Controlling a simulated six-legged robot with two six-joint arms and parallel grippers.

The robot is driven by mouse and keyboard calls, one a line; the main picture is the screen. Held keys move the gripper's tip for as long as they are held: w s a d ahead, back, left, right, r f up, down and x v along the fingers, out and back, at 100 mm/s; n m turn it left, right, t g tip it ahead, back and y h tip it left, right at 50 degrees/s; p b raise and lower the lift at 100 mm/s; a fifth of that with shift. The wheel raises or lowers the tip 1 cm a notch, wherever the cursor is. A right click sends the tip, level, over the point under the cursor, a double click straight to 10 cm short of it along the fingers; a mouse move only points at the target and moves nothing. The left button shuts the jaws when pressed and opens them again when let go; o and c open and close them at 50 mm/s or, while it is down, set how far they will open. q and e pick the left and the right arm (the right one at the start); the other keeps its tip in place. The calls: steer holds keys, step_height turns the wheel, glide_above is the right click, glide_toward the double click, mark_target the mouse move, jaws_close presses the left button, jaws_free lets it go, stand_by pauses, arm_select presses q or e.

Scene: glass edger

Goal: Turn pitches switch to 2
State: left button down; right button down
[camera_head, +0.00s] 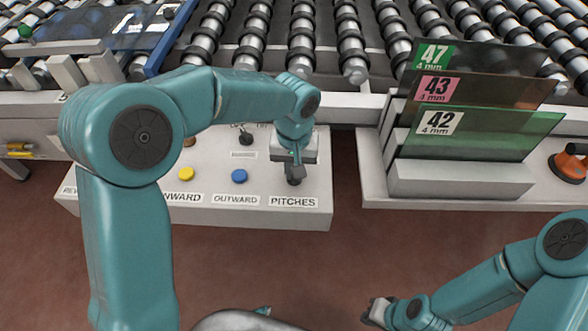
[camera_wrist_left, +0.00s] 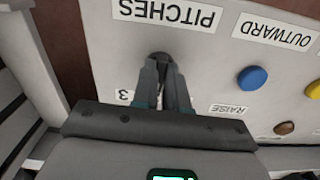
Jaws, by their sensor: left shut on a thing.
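The pitches switch (camera_head: 295,179) is a small dark knob on the white control panel (camera_head: 260,218), above the "PITCHES" label (camera_head: 293,202). My left gripper (camera_head: 296,168) points down at it, shut on the knob. In the left wrist view the fingers (camera_wrist_left: 164,85) close around the dark knob (camera_wrist_left: 160,58), just beside the upside-down "PITCHES" label. A "3" mark (camera_wrist_left: 123,95) shows beside the fingers. Any other position marks and the knob's pointer are hidden by the gripper. My right gripper (camera_head: 375,311) is low in the head view, away from the panel; its opening is unclear.
A blue button (camera_head: 239,176) and a yellow button (camera_head: 187,174) sit left of the switch. A small black toggle (camera_head: 246,137) stands behind them. Rollers run behind.

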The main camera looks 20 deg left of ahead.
arm_select(q)
steer(key=shift+r+n, duration=0.15)
steer(key=shift+n, duration=0.15)
steer(key=c, duration=1.2)
jaws_free()
steer(key=shift+o, duration=0.2)
steer(key=shift+r, duration=0.2)
step_height(320, 180, up, 16)
steer(key=p, duration=0.2)
steer(key=shift+s+f, duration=0.1)
steer(key=shift+s, duration=0.1)
